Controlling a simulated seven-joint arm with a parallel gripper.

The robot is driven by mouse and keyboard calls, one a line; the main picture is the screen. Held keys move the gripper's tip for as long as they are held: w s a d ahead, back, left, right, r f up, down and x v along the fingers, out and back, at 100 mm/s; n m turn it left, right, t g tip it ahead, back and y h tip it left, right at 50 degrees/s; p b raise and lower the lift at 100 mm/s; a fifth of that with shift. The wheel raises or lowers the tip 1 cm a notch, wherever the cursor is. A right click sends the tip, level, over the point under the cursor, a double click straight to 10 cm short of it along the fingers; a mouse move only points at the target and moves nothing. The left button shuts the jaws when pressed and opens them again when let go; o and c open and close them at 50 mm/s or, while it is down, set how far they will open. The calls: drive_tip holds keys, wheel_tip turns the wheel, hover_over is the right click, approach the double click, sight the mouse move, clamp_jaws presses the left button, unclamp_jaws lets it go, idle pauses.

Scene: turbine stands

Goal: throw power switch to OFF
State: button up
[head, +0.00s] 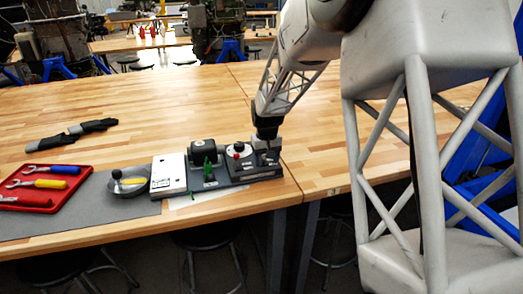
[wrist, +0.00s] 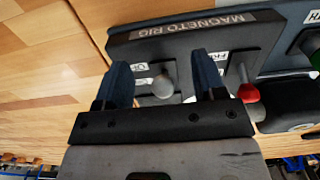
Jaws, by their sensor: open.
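The dark magneto rig (head: 262,170) stands at the right end of a row of gear on the near wooden table. My gripper (head: 267,128) is over its right part. In the wrist view my gripper (wrist: 161,70) is open, with dark fingers on either side of a silver ball-knob switch (wrist: 163,86). The knob sits between the fingers with gaps showing on both sides. A white label beside this switch is partly hidden by the left finger, so I cannot read it fully. The rig's nameplate (wrist: 207,25) reads MAGNETO RIG.
Left along the table are a white box (head: 169,174), a grey bowl (head: 129,182) and a red tool tray (head: 45,188). The table behind is mostly clear.

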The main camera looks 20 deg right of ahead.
sight(266, 170)
drive_tip(key=shift+r, duration=0.2)
wheel_tip(266, 170, up, 7)
drive_tip(key=shift+f, duration=0.15)
idle(1.0)
drive_tip(key=s+a+r, duration=0.2)
drive_tip(key=s+r, duration=0.1)
drive_tip(key=s, duration=0.4)
drive_tip(key=s+a+r+t, duration=0.1)
drive_tip(key=s+r, duration=0.2)
drive_tip(key=s, duration=0.4)
drive_tip(key=s+a+r, duration=0.2)
drive_tip(key=s+r, duration=0.1)
drive_tip(key=s, duration=0.4)
drive_tip(key=s+a+f+t, duration=0.1)
drive_tip(key=s, duration=1.9)
drive_tip(key=shift+s+a+t, duration=0.3)
drive_tip(key=shift+a, duration=0.05)
